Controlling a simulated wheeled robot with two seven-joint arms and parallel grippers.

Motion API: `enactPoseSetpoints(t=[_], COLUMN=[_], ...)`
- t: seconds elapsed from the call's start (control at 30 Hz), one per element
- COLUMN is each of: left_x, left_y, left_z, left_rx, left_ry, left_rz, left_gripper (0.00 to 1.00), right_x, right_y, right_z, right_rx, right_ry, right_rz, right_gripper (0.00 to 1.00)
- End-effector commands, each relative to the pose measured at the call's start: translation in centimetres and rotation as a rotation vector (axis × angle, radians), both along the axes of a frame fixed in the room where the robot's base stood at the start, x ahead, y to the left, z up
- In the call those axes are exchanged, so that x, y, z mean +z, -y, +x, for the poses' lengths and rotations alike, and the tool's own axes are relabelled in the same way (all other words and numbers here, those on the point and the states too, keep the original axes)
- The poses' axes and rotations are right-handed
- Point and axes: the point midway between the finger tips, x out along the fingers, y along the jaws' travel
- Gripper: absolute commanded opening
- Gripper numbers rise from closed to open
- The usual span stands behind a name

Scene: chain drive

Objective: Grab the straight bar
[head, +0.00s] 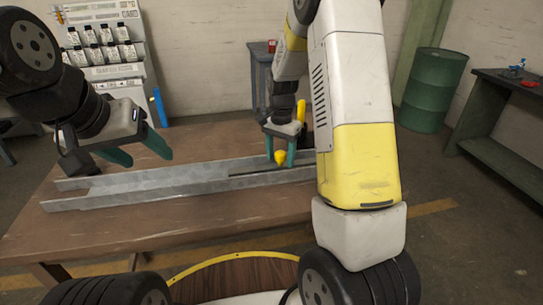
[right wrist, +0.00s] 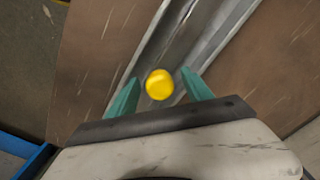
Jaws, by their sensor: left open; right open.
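A long, straight grey metal bar (head: 130,186), shaped like an open channel, lies across the wooden table; its right end is hidden behind my right arm. It also shows under the gripper in the right wrist view (right wrist: 208,42). My left gripper (head: 138,155) is open and empty, above and behind the bar's left part. My right gripper (head: 280,160) is open, pointing down over the bar's right part. A yellow rounded piece (right wrist: 159,84) shows between its fingers in the right wrist view; it also shows in the head view (head: 281,156). I cannot tell whether it touches the fingers.
The wooden table (head: 110,230) has bare room in front of the bar. A bottle rack (head: 100,45) stands at the back left. A green barrel (head: 432,90) and a dark bench (head: 500,130) stand at the right, away from the table.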

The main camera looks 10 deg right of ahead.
Motion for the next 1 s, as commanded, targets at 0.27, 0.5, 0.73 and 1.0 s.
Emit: enactPoseSetpoints(t=[0.27, 0.5, 0.73, 1.0], left_x=[0.00, 0.00, 0.00, 0.00], left_y=[0.00, 0.00, 0.00, 0.00], left_z=[0.00, 0.00, 0.00, 0.00], left_rx=[0.000, 0.000, 0.000, 0.000], left_ry=[0.000, 0.000, 0.000, 0.000], left_rz=[0.000, 0.000, 0.000, 0.000], left_gripper=[0.61, 0.61, 0.61, 0.61], right_x=[0.04, 0.06, 0.07, 0.08], right_y=[0.00, -0.01, -0.01, -0.01], right_z=[0.00, 0.01, 0.01, 0.02], right_rx=[0.000, 0.000, 0.000, 0.000], right_ry=[0.000, 0.000, 0.000, 0.001], right_rz=[0.000, 0.000, 0.000, 0.001], right_gripper=[0.17, 0.00, 0.00, 0.00])
